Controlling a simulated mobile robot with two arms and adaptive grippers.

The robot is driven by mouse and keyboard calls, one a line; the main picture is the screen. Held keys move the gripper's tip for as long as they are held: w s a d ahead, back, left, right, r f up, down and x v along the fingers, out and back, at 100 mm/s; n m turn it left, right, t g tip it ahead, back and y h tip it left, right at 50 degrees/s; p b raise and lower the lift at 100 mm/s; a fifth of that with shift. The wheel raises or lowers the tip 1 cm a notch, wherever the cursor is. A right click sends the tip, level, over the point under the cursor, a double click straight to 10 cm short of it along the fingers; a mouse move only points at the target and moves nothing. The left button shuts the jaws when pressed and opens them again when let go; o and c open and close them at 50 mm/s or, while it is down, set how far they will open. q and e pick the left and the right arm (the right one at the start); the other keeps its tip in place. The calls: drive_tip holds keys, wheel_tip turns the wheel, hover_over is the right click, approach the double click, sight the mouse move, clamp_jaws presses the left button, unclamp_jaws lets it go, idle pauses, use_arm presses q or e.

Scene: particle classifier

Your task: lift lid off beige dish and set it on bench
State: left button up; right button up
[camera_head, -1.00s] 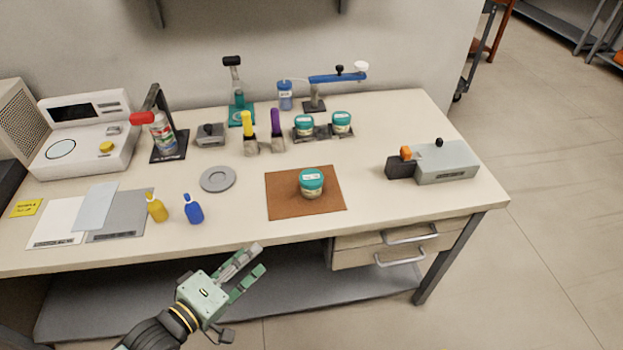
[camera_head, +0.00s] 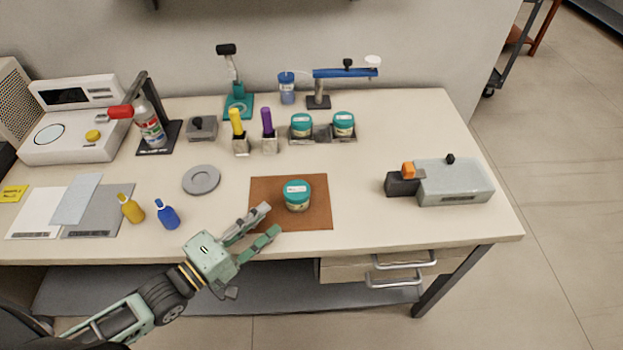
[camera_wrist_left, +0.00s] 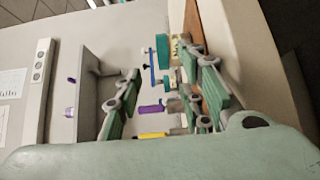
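A beige dish (camera_head: 298,203) with a teal lid (camera_head: 297,188) on top stands upright on a brown mat (camera_head: 262,216) on the bench (camera_head: 395,225). My left gripper (camera_head: 271,220) is open and empty at the front left corner of the mat, a short way from the dish and apart from it. In the left wrist view, the open fingers (camera_wrist_left: 160,100) show, with a teal-lidded jar partly hidden behind one finger; I cannot tell for certain which jar it is. My right gripper is not in view.
Two more teal-lidded jars (camera_head: 302,125) stand in a metal holder behind the mat. A grey device (camera_head: 455,182) stands right. Bench between mat and device is clear.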

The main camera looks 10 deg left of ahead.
sight(287, 200)
use_arm(q)
drive_tip(key=shift+w+d, duration=0.25)
drive_tip(key=shift+w, duration=0.15)
drive_tip(key=shift+w+d+r, duration=0.1)
drive_tip(key=shift+w+d, duration=0.05)
drive_tip(key=shift+w, duration=0.15)
drive_tip(key=shift+w+d, duration=0.3)
drive_tip(key=shift+w, duration=0.15)
drive_tip(key=x, duration=0.2)
drive_tip(key=p+x, duration=0.1)
drive_tip(key=shift+w+d+f, duration=0.2)
drive_tip(key=shift+w+f, duration=0.1)
drive_tip(key=shift+w+d, duration=0.2)
drive_tip(key=shift+w, duration=0.1)
drive_tip(key=c, duration=0.3)
clamp_jaws()
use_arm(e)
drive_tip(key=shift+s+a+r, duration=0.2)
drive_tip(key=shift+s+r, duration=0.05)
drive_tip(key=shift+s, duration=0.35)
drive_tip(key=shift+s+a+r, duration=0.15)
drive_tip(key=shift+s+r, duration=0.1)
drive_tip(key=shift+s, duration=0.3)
